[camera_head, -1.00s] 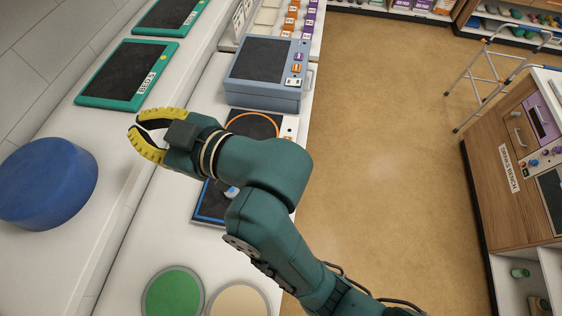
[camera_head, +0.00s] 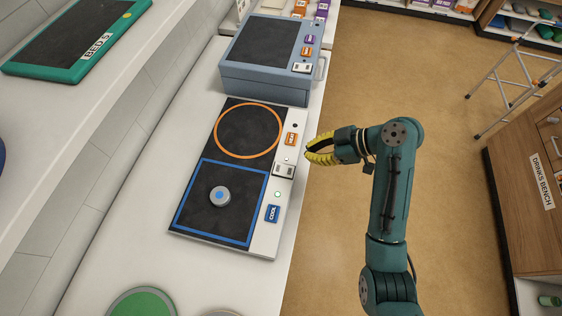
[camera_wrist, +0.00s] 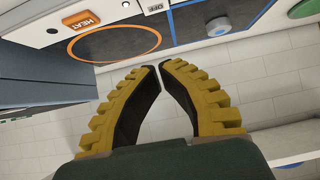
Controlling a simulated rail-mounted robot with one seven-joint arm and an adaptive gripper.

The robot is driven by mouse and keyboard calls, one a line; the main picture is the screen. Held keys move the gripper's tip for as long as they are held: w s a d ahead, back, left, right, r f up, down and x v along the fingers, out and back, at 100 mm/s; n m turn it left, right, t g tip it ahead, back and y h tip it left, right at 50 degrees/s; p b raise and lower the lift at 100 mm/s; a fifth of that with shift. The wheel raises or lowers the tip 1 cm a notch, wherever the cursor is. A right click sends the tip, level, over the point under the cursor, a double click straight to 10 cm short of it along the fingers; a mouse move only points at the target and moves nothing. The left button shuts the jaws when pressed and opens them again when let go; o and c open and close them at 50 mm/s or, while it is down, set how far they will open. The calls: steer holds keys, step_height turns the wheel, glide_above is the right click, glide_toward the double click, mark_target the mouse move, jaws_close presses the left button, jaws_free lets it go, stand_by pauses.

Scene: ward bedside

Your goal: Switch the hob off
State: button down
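The hob (camera_head: 262,226) is a flat panel on the white counter. It has a dark orange-ringed area (camera_head: 248,130) with an orange HEAT button (camera_head: 291,139) and a blue-framed square with a blue COOL button (camera_head: 273,213). A small light by COOL glows green. A pale switch (camera_head: 284,171) sits between the two buttons; its OFF label (camera_wrist: 155,7) shows in the wrist view. My gripper (camera_head: 307,158) is right of the hob's edge, near the switch and apart from it. Its yellow-backed fingers (camera_wrist: 159,67) meet at the tips with nothing visible between them.
A grey disc with a blue centre (camera_head: 220,196) sits on the blue square. A blue-grey box (camera_head: 265,88) with a handle stands behind the hob. A green disc (camera_head: 142,304) lies at the front. Open floor lies to the right.

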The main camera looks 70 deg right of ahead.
glide_above(284, 168)
step_height(284, 168, down, 6)
steer(key=shift+r, duration=0.2)
steer(key=f, duration=0.2)
steer(key=w+f, duration=0.1)
steer(key=f, duration=0.1)
steer(key=shift+f+b, duration=0.25)
steer(key=shift+b, duration=0.05)
steer(key=shift+d, duration=0.1)
